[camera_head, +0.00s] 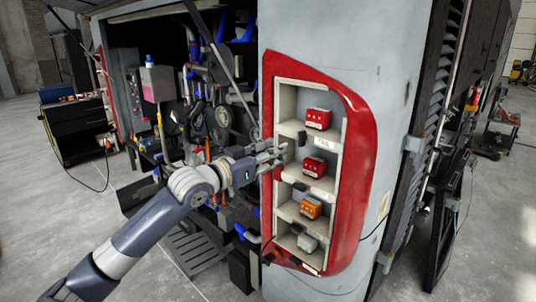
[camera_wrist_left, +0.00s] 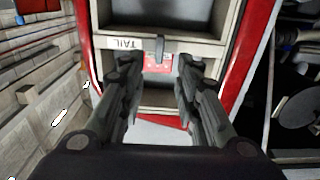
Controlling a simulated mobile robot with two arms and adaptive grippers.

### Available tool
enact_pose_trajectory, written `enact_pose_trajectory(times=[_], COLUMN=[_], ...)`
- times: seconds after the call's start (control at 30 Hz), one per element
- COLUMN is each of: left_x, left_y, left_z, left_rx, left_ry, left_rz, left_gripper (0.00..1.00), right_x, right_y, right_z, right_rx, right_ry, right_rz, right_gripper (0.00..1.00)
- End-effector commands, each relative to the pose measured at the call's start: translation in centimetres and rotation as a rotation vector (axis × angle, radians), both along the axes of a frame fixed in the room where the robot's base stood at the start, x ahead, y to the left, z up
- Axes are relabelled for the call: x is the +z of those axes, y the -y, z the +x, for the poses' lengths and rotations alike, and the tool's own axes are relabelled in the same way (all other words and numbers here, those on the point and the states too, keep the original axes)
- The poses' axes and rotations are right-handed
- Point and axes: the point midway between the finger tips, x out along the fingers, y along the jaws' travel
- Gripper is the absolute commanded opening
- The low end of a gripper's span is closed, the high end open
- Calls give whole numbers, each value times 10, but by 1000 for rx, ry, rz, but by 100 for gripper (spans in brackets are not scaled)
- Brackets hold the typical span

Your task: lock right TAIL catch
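The light housing is a red-rimmed panel (camera_head: 357,135) on the coach's rear corner, with stacked compartments. A TAIL label (camera_head: 322,143) sits on one shelf edge; it shows upside down in the wrist view (camera_wrist_left: 126,43). A small dark catch (camera_head: 302,138) is beside the label; the wrist view shows it as a dark tab (camera_wrist_left: 160,48) on the pale strip. My left gripper (camera_head: 278,152) is at the panel's left side, level with the label. In the wrist view its two fingers (camera_wrist_left: 158,72) are apart, with the catch beyond and between them. Nothing is held. My right gripper is not in view.
Red lamp blocks (camera_head: 318,118) (camera_head: 314,167), an orange block (camera_head: 311,207) and a grey block (camera_head: 307,242) sit in the compartments. The open engine bay (camera_head: 215,110) with hoses is left of the panel. A black tool cabinet (camera_head: 78,128) stands farther left.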

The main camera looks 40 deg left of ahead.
Motion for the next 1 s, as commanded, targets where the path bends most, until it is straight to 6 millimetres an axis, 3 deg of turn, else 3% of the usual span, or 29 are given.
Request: enact_pose_trajectory(times=[0.23, 0.83, 0.93, 1.0], left_x=[0, 0, -12, -33], left_y=[-1, -1, -7, -20], left_z=[-12, -13, -10, -6], left_rx=[0, 0, 14, 41], left_ry=[-2, -1, -14, -39], left_rz=[0, 0, -7, -19], left_gripper=[31, 31, 31, 31], right_x=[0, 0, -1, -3], right_y=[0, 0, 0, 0], right_z=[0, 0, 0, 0], right_rx=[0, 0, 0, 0], right_ry=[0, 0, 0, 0], right_rz=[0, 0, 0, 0], right_gripper=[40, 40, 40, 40])
